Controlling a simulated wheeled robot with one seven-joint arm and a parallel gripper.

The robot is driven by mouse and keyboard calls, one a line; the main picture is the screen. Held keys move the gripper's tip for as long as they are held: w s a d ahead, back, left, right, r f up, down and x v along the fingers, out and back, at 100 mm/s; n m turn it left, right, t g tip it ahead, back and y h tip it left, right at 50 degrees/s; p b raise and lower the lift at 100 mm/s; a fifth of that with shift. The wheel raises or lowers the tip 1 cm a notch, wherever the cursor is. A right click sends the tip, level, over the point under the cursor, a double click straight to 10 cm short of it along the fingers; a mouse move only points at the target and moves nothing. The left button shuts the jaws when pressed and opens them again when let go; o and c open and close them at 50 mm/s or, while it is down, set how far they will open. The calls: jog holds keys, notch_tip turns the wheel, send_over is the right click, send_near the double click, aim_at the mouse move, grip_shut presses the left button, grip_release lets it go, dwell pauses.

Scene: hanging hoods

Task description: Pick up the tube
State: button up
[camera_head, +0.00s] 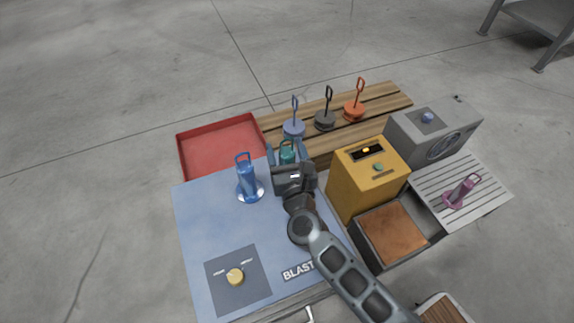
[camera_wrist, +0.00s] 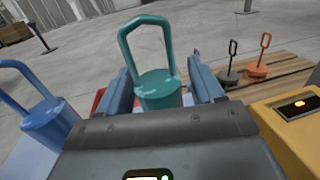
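A teal tube (camera_head: 287,155) with a loop handle stands between the fingers of my gripper (camera_head: 287,149), near the far right corner of the blue table. In the wrist view, my gripper (camera_wrist: 160,72) is open, with one finger on each side of the teal tube (camera_wrist: 159,92) and small gaps beside it. The tube's lower part is hidden by my gripper. A blue tube (camera_head: 246,180) with a round foot stands to the left; it also shows in the wrist view (camera_wrist: 48,122). A magenta tube (camera_head: 461,191) leans or lies on the slatted grey surface at right.
A red tray (camera_head: 184,152) and wooden slats (camera_head: 388,98) with three handled pieces lie beyond. A yellow box (camera_head: 350,190) stands close right of my gripper, with a grey machine (camera_head: 405,130) behind.

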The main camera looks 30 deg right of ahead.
jog(key=c, duration=1)
jog(key=shift+c, duration=0.4)
jog(key=shift+r, duration=0.15)
